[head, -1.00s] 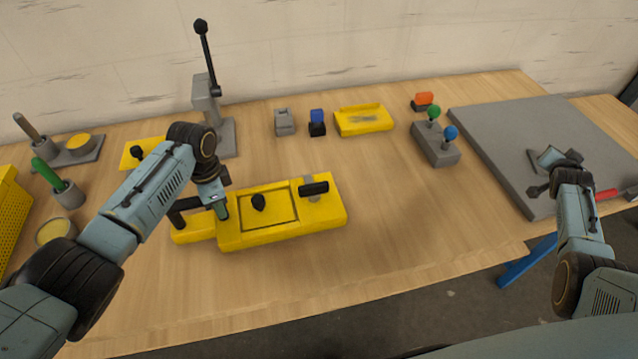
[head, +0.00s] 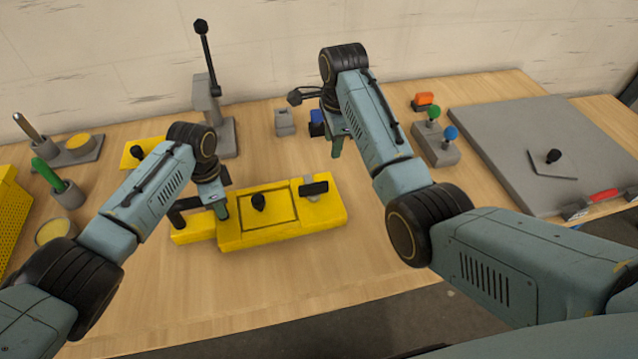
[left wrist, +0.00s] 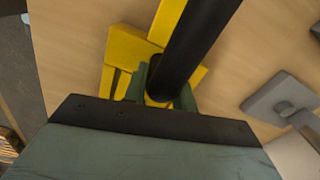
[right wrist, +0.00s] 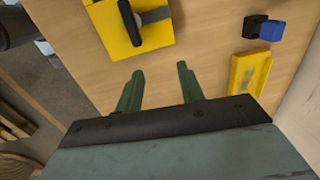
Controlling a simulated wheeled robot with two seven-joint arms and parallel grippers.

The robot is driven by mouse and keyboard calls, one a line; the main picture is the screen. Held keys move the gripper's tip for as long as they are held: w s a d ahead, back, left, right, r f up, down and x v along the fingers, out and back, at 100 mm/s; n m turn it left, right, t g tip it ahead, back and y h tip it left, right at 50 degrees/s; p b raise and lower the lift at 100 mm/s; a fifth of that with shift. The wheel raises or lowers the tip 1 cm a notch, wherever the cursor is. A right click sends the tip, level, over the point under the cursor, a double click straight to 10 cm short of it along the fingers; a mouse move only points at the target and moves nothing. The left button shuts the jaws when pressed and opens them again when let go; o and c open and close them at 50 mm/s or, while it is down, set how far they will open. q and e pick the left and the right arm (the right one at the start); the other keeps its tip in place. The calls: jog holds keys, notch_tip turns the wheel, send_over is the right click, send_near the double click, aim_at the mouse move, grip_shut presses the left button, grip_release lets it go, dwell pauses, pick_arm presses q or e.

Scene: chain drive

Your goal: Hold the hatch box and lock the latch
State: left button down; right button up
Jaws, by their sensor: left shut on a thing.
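The yellow hatch box (head: 285,232) lies on the table in the head view, with a black knob (head: 258,202) on its hatch panel. A black latch handle on a grey mount (head: 314,188) sits at its right end; the latch also shows in the right wrist view (right wrist: 152,17). My left gripper (head: 217,206) is shut on the black upright handle (left wrist: 190,50) at the box's left end. My right gripper (head: 337,143) is open and empty, above the table behind and right of the latch; its two fingers (right wrist: 158,90) stand apart in the right wrist view.
A blue switch (right wrist: 271,30) and a yellow tray (right wrist: 248,75) lie near my right gripper. A grey block with green and blue knobs (head: 437,150) stands to the right, and a grey lever stand (head: 207,100) behind the box. The table front is clear.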

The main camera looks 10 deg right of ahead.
aim_at(319, 184)
jog(key=s+a+g, duration=0.1)
jog(key=s+a, duration=0.2)
jog(key=a, duration=0.1)
notch_tip(319, 184, down, 11)
jog(key=shift+f, duration=0.1)
dwell(0.3)
grip_shut()
